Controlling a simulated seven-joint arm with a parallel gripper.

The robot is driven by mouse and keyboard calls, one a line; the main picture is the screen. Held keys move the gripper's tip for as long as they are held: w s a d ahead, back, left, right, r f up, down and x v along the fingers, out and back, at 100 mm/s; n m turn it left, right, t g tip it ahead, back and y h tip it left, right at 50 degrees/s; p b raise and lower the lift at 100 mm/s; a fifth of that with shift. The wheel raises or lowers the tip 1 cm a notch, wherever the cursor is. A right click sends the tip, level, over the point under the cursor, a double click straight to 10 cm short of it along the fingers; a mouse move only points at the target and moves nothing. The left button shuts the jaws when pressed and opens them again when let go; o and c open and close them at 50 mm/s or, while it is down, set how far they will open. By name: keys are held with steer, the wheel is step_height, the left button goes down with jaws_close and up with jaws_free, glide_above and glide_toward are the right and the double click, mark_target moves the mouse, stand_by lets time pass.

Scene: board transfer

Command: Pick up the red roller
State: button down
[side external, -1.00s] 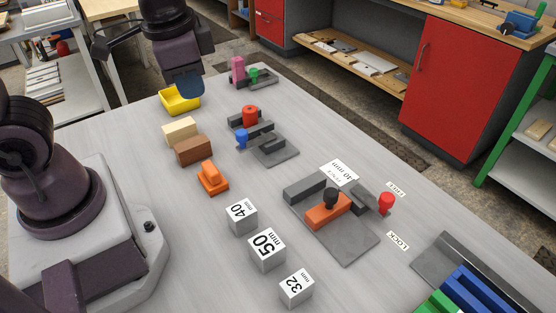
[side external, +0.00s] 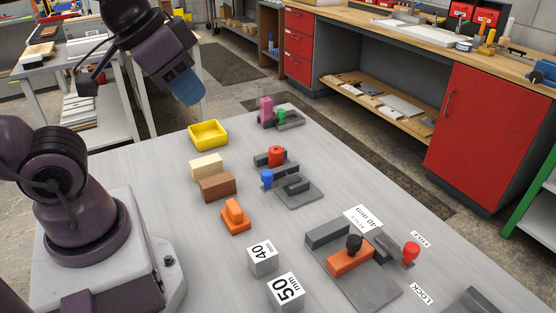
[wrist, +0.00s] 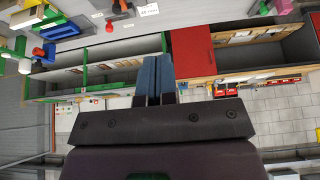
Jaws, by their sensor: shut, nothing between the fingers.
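A short red cylinder (side external: 277,154) stands upright on a small dark grey fixture (side external: 300,195), near a blue peg (side external: 267,178). A second red piece, a round knob (side external: 411,250), sits on the right of the larger fixture with the orange block (side external: 350,260). I cannot tell from looks alone which is called the roller. My gripper (side external: 190,95) hangs high above the far left of the table, tilted, well away from both. Its blue fingers (wrist: 153,78) are shut together and empty in the wrist view. Small red pieces at that view's upper left are unclear.
A yellow tray (side external: 208,135), a tan block (side external: 206,167), a brown block (side external: 217,187) and an orange piece (side external: 235,214) stand left of the fixtures. Number cubes (side external: 263,259) are nearer. Pink and green pegs (side external: 266,109) stand at the back. Bare table lies between.

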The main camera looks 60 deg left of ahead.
steer(key=c, duration=1.8)
jaws_free()
steer(key=shift+c, duration=0.2)
steer(key=o, duration=1.4)
steer(key=shift+c, duration=0.2)
